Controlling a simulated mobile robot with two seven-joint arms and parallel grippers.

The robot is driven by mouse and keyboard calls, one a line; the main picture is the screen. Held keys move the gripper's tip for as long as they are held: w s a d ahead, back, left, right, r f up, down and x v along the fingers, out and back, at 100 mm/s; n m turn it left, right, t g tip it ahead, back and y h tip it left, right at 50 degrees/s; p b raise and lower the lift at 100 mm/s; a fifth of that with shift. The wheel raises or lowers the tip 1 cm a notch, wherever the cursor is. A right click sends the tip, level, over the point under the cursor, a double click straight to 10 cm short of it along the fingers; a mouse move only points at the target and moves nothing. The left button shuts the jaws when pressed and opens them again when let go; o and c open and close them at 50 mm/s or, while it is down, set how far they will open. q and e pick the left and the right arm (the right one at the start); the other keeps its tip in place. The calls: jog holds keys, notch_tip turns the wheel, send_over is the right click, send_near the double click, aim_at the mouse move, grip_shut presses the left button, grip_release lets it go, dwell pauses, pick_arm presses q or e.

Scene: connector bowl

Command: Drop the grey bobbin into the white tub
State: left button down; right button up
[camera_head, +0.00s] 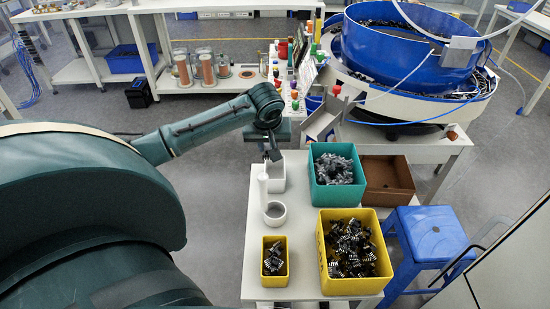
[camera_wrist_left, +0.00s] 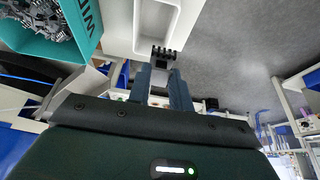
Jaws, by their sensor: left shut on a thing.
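My left gripper (camera_head: 273,152) is shut on a small dark grey piece with a row of prongs, the bobbin (camera_wrist_left: 164,54), held at the fingertips in the left wrist view. In the head view the held bobbin is small and hard to make out. The white tub (camera_head: 279,172) stands on the table just below and beside the gripper. Its rim (camera_wrist_left: 121,28) and hollow show beyond the bobbin in the wrist view; the bobbin overlaps the tub's near edge there. I cannot tell its height above the tub. My right gripper is not in view.
A teal bin (camera_head: 318,196) of grey parts stands right of the tub. A white ring-shaped cup (camera_head: 275,220), a small yellow bin (camera_head: 264,280) and a large yellow bin (camera_head: 322,262) hold the front. A brown box (camera_head: 388,195) and blue feeder bowl (camera_head: 385,60) are farther right.

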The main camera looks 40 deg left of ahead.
pick_arm(q)
jog(key=c, duration=1.2)
grip_release()
jog(key=v, duration=1.3)
jog(key=shift+w+r, duration=0.1)
jog(key=shift+r, duration=0.1)
